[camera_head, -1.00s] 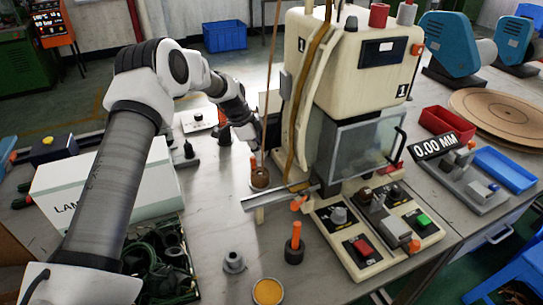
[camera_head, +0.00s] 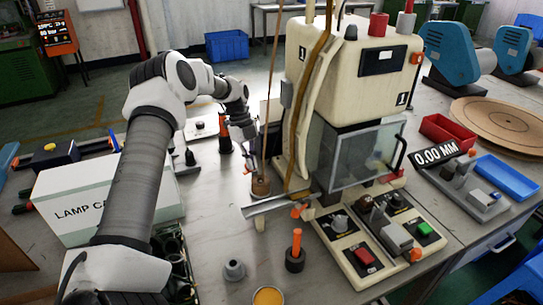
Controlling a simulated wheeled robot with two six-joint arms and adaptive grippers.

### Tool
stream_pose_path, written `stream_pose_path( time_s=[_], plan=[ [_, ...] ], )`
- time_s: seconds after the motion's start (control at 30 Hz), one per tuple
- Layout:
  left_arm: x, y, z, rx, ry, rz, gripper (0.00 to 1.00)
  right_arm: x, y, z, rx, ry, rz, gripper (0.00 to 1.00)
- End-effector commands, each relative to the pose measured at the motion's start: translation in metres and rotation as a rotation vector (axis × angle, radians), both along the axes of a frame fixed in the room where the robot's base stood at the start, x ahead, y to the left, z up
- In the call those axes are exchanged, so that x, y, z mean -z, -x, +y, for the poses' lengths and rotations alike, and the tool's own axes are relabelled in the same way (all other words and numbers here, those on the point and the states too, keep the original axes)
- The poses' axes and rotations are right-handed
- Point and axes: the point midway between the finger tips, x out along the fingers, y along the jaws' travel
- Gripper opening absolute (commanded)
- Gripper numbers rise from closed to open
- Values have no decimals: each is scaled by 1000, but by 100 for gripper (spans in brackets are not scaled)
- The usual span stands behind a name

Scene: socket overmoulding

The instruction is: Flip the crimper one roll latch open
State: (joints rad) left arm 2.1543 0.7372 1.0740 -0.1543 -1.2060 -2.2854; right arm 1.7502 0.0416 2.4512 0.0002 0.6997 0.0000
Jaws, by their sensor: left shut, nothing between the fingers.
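Crimper one (camera_head: 340,85) is the cream machine marked "1" at the centre, with a clear guard (camera_head: 355,155) on its front. I cannot tell for certain which part is its roll latch; a small orange-ended piece (camera_head: 298,211) sits at its lower left, by a grey metal chute (camera_head: 270,206). My left gripper (camera_head: 257,172) is shut and empty. It points down left of the machine, close to the tan strand and just above a brown cylindrical piece (camera_head: 260,187). The strand and the gripper overlap in view, so contact is unclear. My right gripper is out of view.
An orange-handled tool (camera_head: 296,250), a grey flanged piece (camera_head: 234,270) and a round orange-filled tin (camera_head: 267,297) stand in front. A white lamp box (camera_head: 80,205) is at left. Red and green button panels (camera_head: 365,257) lie before the machine. A gauge (camera_head: 470,190) is at right.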

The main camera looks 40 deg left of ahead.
Motion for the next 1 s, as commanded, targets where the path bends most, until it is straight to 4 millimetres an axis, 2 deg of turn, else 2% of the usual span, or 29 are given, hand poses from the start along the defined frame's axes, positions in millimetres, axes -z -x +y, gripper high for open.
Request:
stream_pose_path(
  time_s=[0.23, 0.5, 0.87, 1.0],
  plan=[
    [2, -3, -1, -2, -1, 0, 0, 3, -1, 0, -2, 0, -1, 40],
    [3, -15, 1, -3, -2, 0, 0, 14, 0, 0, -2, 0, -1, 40],
    [0, -18, 1, -3, 0, -1, 0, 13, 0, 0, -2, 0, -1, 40],
    [0, -20, -7, -3, 0, 0, 0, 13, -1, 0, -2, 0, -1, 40]
  ],
)
